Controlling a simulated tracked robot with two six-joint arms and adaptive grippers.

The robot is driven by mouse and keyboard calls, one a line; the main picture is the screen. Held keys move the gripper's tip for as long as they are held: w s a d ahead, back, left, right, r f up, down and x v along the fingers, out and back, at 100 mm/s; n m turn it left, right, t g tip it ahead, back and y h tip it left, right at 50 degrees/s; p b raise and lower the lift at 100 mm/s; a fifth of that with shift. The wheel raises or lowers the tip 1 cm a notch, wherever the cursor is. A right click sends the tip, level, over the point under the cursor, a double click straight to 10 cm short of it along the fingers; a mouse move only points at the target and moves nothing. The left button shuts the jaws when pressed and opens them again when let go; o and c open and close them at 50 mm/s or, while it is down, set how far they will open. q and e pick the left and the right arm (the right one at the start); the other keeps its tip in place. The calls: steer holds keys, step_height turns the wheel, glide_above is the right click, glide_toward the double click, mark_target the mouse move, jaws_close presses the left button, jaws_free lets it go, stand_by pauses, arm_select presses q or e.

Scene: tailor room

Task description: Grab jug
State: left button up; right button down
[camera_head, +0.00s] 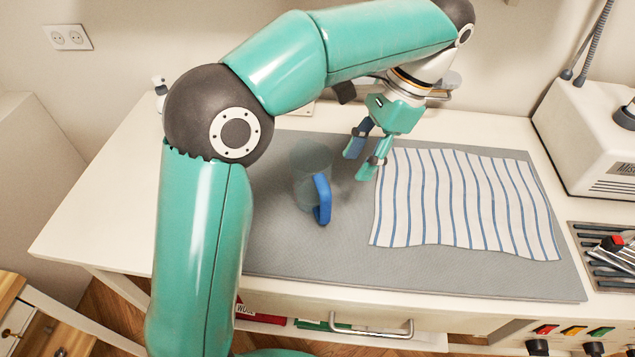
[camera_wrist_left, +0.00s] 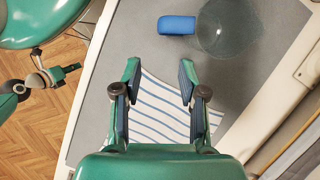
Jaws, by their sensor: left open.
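The jug (camera_head: 305,186) is clear with a blue handle (camera_head: 322,199). It stands upright on the grey mat (camera_head: 290,250), left of the striped cloth, in the head view. In the left wrist view the jug (camera_wrist_left: 228,30) shows at the top right, its blue handle (camera_wrist_left: 177,25) pointing left. My left gripper (camera_head: 358,165) is open and empty, above the mat to the right of the jug and apart from it. In the left wrist view its fingers (camera_wrist_left: 158,88) are spread over the cloth, with the jug beyond the fingertips.
A white cloth with blue stripes (camera_head: 465,205) lies on the mat's right half. A white machine (camera_head: 595,135) stands at the right end of the table, with a tool tray (camera_head: 600,255) in front. The mat's front left is clear.

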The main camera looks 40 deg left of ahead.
arm_select(q)
steer(key=b, duration=0.1)
glide_toward(327, 222)
steer(key=a+f, duration=0.1)
steer(key=f, duration=0.1)
steer(key=shift+s+x, duration=0.25)
steer(key=shift+x, duration=1.1)
steer(key=shift+s+x, duration=0.2)
steer(key=shift+x, duration=1.15)
steer(key=shift+a+r, duration=0.1)
steer(key=shift+r, duration=0.05)
jaws_close()
